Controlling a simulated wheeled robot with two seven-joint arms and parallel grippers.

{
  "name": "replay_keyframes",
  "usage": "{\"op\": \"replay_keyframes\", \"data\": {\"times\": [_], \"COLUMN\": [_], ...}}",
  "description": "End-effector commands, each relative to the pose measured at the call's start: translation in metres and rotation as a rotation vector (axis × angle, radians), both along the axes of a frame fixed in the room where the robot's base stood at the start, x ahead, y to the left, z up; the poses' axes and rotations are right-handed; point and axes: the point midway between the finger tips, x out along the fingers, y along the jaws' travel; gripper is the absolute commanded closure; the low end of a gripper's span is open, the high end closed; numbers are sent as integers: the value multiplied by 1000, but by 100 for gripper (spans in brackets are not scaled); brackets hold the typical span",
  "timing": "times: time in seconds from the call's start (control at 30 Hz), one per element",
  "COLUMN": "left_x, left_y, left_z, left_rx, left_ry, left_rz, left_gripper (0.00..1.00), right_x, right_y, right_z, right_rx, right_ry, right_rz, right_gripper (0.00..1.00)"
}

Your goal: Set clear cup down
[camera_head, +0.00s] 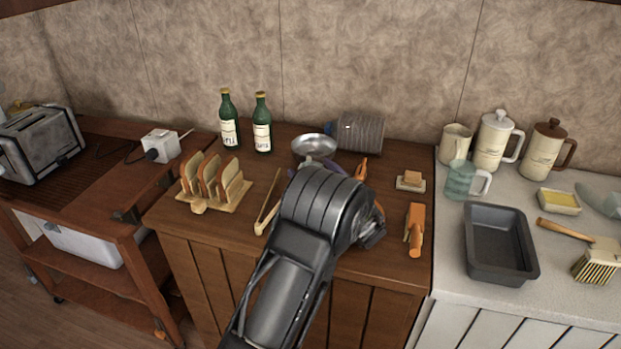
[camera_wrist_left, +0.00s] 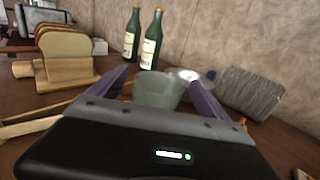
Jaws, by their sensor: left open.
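The clear cup (camera_wrist_left: 157,88) is a pale green, see-through cup. In the left wrist view it is upright between the two purple fingers of my left gripper (camera_wrist_left: 163,84). The fingers are spread, with a gap visible on each side of the cup. The gripper body hides the cup's base, so its contact with the wood cannot be seen. In the head view my left arm covers the cup, and only bits of the purple fingers of my left gripper (camera_head: 318,168) show over the brown wooden counter (camera_head: 240,222). My right gripper is in neither view.
Two green bottles (camera_head: 244,125), a metal bowl (camera_head: 314,146) and a lying ribbed jar (camera_head: 360,132) stand behind. A toast rack (camera_head: 213,190) and wooden tongs (camera_head: 268,203) are left. An orange-brown wooden object (camera_head: 415,228) is right. Bare wood shows at front left.

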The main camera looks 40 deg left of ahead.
Motion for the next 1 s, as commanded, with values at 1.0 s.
{"op": "replay_keyframes", "data": {"times": [1.0], "left_x": [15], "left_y": [32], "left_z": [1], "left_rx": [0], "left_ry": [-1], "left_rz": [0], "left_gripper": [22], "right_x": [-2], "right_y": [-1], "right_z": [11], "right_rx": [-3], "right_ry": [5], "right_rz": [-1], "right_gripper": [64]}}
